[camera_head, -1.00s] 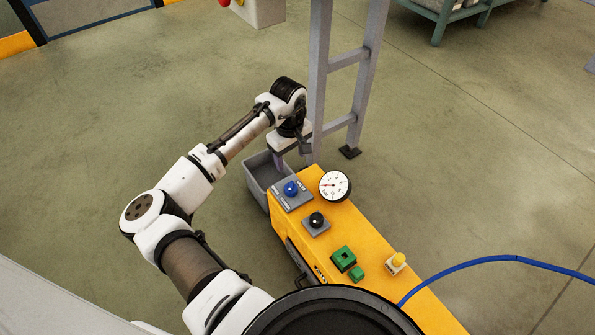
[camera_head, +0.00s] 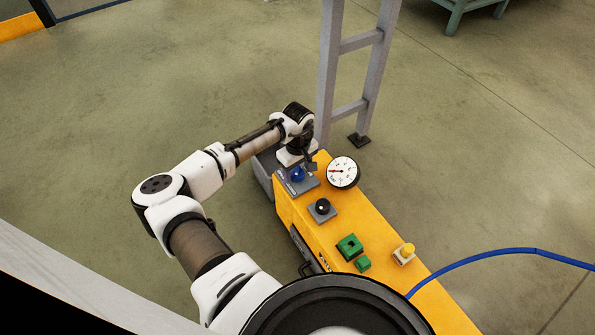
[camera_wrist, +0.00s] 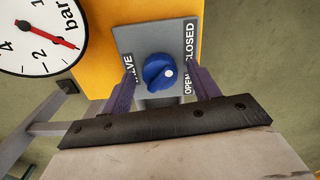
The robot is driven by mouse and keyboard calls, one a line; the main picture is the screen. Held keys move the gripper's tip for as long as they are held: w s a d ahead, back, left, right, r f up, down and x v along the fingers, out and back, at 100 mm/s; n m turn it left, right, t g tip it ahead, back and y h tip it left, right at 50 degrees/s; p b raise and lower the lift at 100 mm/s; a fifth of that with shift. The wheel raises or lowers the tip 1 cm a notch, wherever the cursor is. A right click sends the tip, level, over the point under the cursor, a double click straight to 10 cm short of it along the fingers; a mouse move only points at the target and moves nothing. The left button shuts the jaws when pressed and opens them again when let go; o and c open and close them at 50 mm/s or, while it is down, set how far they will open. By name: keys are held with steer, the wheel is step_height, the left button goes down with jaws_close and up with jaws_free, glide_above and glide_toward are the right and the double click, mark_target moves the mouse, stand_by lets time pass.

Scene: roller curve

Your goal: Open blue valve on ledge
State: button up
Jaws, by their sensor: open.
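The blue valve knob (camera_head: 297,174) sits on a grey plate (camera_head: 307,185) at the far end of the yellow ledge (camera_head: 378,251). My gripper (camera_wrist: 163,75) is open, with one purple finger on each side of the knob and gaps visible. I cannot tell how deep the fingertips reach. In the head view the wrist partly covers the plate.
A pressure gauge (camera_head: 343,172), a black knob (camera_head: 322,207), green blocks (camera_head: 350,247) and a yellow button (camera_head: 405,252) stand along the ledge. A grey bin (camera_head: 264,174) is at its far end. A grey frame (camera_head: 328,70) rises behind. A blue hose (camera_head: 500,251) runs right.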

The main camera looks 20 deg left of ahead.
steer(key=shift+f, duration=0.15)
steer(key=shift+c, duration=0.2)
steer(key=c, duration=0.9)
steer(key=shift+c, duration=0.2)
